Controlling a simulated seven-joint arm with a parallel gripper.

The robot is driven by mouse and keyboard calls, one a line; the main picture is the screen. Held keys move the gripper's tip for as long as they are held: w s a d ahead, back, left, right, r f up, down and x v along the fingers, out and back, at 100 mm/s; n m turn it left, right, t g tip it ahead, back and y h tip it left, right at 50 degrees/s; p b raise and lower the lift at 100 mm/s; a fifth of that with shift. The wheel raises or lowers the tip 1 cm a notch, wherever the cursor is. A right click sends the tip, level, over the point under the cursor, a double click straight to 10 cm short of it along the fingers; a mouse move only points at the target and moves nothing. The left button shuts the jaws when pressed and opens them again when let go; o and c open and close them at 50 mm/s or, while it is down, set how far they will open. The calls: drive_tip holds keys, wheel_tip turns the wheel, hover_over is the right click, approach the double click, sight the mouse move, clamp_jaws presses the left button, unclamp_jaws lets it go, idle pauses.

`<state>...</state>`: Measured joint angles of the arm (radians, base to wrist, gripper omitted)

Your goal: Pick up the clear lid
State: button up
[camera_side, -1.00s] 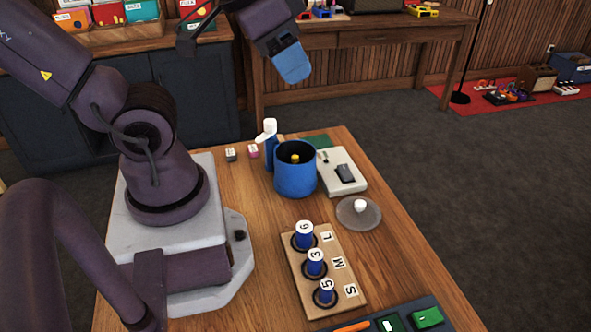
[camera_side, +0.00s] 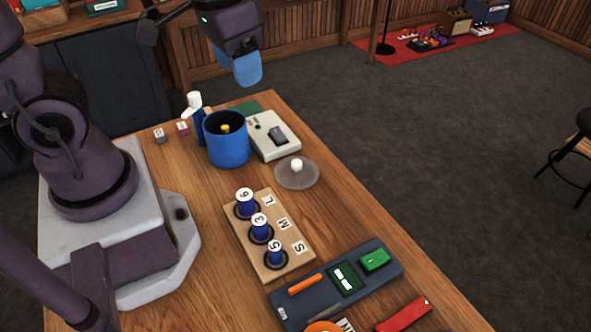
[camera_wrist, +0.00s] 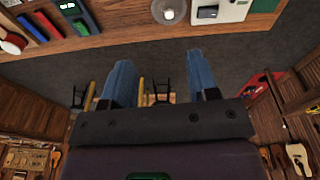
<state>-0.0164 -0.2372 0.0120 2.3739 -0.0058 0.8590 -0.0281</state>
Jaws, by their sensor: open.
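The clear lid (camera_side: 298,179) is a round see-through disc with a white knob. It lies flat on the wooden table, right of the blue pot (camera_side: 229,147), and shows at the top edge of the wrist view (camera_wrist: 168,11). The pot stands uncovered, with something yellow inside. My gripper (camera_side: 248,74) has blue fingers and hangs high beyond the pot, well apart from the lid. In the wrist view its fingers (camera_wrist: 160,66) are spread with nothing between them.
A pale box with a dark device (camera_side: 276,136) stands beside the pot. A wooden board with several blue numbered pegs (camera_side: 271,235) lies nearer, then a dark tray (camera_side: 335,280) and a red block (camera_side: 403,314).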

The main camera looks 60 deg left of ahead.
drive_tip(key=w+a+f+n+g, duration=0.1)
drive_tip(key=w+f, duration=0.3)
drive_tip(key=f, duration=0.2)
drive_tip(key=w+f+n+g, duration=0.1)
drive_tip(key=w+f+g, duration=0.1)
drive_tip(key=w+f, duration=0.35)
drive_tip(key=n+t, duration=0.1)
drive_tip(key=n, duration=0.1)
hover_over(297, 161)
wheel_tip(297, 161, down, 10)
drive_tip(key=shift+w+f, duration=0.1)
drive_tip(key=shift+w, duration=0.05)
drive_tip(key=shift+s+d+f, duration=0.1)
drive_tip(key=shift+f, duration=1.25)
drive_tip(key=shift+s+f, duration=0.1)
drive_tip(key=shift+f, duration=1.2)
drive_tip(key=c, duration=1)
